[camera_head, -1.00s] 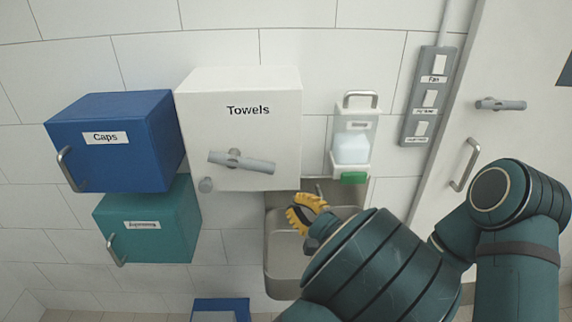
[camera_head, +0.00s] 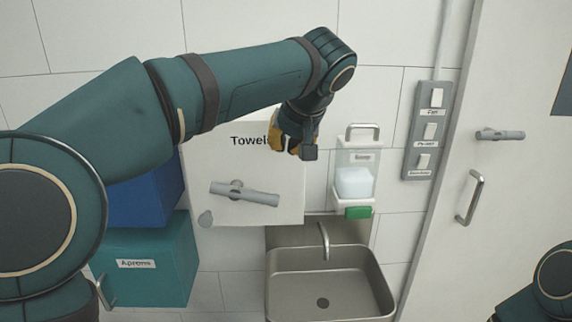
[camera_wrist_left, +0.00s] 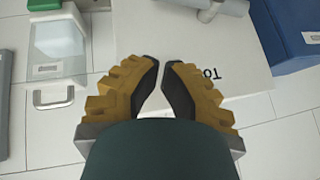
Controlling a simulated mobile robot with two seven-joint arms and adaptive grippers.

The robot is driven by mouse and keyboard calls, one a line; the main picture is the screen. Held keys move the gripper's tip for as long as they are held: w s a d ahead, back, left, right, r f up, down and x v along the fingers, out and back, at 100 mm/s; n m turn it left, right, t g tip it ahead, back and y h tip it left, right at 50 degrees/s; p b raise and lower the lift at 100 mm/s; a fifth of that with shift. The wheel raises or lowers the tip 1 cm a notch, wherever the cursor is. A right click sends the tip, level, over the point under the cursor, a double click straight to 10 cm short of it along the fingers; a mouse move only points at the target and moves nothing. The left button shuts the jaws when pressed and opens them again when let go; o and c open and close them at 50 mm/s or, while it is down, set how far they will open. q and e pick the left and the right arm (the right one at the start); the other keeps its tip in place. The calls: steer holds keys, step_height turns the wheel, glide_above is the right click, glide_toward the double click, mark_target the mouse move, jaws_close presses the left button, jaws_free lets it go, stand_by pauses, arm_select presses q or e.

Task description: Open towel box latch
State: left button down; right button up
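The white towel box (camera_head: 235,160) hangs on the tiled wall, its "Towels" label partly hidden by my left gripper. Its grey bar latch (camera_head: 258,198) lies across the lower front, tilted slightly down to the right. The box front (camera_wrist_left: 238,50) and part of the latch (camera_wrist_left: 222,7) show upside down in the left wrist view. My left gripper (camera_head: 293,150) is by the box's upper right, above and right of the latch and apart from it. In the wrist view its yellow fingers (camera_wrist_left: 162,65) lean together, a narrow empty gap between the tips. My right gripper is out of view.
A soap dispenser (camera_head: 354,180) is close right of the box, above a metal sink (camera_head: 330,265). A switch panel (camera_head: 427,130) and a door with handles are further right. A blue box (camera_head: 150,200) and a teal aprons box (camera_head: 155,265) sit left, partly behind my left arm.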

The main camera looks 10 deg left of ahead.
arm_select(q)
steer(key=b, duration=0.1)
glide_above(273, 199)
steer(key=w, duration=0.2)
steer(key=f, duration=0.6)
steer(key=shift+w+d+f, duration=0.1)
steer(key=shift+d+f, duration=0.15)
steer(key=shift+f, duration=0.15)
steer(key=f, duration=0.1)
steer(key=f+b, duration=0.1)
steer(key=f, duration=0.1)
steer(key=shift+s+a+f, duration=0.2)
steer(key=shift+a, duration=0.15)
steer(key=shift+s+a+f, duration=0.1)
steer(key=shift+s+f, duration=0.05)
steer(key=shift+f, duration=0.3)
